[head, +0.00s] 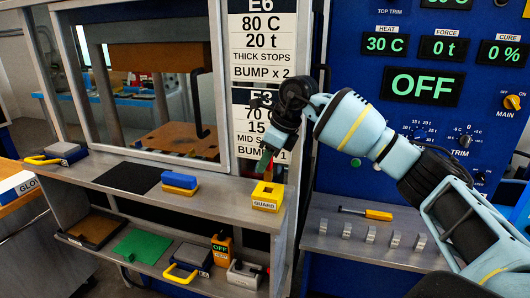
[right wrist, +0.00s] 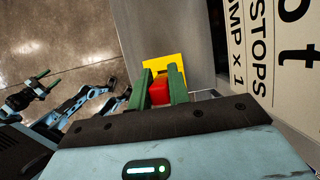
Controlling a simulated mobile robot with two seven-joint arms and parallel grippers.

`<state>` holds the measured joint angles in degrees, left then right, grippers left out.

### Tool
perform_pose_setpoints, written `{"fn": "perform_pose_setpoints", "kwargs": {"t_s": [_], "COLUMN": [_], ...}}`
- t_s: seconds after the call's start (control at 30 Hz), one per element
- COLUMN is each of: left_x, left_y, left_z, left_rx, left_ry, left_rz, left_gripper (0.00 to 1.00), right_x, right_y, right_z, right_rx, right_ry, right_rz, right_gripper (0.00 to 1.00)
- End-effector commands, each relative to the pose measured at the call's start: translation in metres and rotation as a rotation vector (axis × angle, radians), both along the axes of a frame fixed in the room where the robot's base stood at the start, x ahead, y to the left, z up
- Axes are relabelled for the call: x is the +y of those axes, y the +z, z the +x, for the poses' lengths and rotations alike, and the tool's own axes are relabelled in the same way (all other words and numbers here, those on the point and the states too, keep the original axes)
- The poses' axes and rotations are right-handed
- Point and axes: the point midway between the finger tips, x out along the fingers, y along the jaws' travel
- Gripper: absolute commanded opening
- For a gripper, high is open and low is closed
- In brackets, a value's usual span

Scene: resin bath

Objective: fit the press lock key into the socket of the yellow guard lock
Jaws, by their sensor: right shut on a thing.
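The yellow guard lock (head: 267,196), labelled GUARD, stands on the right end of the grey shelf, with a dark socket opening in its top. My right gripper (head: 265,161) is above it, pointing down, with a gap between them. In the right wrist view the green fingers (right wrist: 161,88) are shut on a red piece, taken as the press lock key (right wrist: 159,93). The lock shows as yellow (right wrist: 178,66) behind it; the key's lower end and the socket are hidden there. My left gripper (right wrist: 43,85) shows at the left of the wrist view, fingers apart and empty.
A blue-and-yellow block (head: 180,184) and a dark mat (head: 131,177) lie left of the lock. A press window stands behind the shelf, and sign cards (head: 262,45) hang behind my right gripper. A yellow-handled tool (head: 366,212) lies on the right ledge.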

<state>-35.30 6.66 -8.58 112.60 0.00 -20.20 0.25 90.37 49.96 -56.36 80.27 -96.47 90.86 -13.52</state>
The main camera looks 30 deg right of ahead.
Motion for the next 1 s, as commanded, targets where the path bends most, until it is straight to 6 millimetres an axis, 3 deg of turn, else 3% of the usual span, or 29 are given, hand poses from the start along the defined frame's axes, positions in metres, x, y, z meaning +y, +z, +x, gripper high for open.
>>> {"fn": "perform_pose_setpoints", "kwargs": {"t_s": [0.3, 1.0], "left_x": [0.002, -0.001], "left_y": [-0.001, -0.001], "left_z": [-0.001, -0.001], "left_rx": [0.002, 0.004], "left_ry": [-0.007, 0.001], "left_rz": [0.005, -0.003], "left_gripper": [0.65, 0.65], "right_x": [0.0, 0.0], "right_y": [-0.017, -0.017], "right_z": [0.0, 0.0], "right_rx": [-0.001, -0.001], "right_ry": [-0.001, 0.0], "right_rz": [0.0, 0.0], "right_gripper": [0.0, 0.0]}}
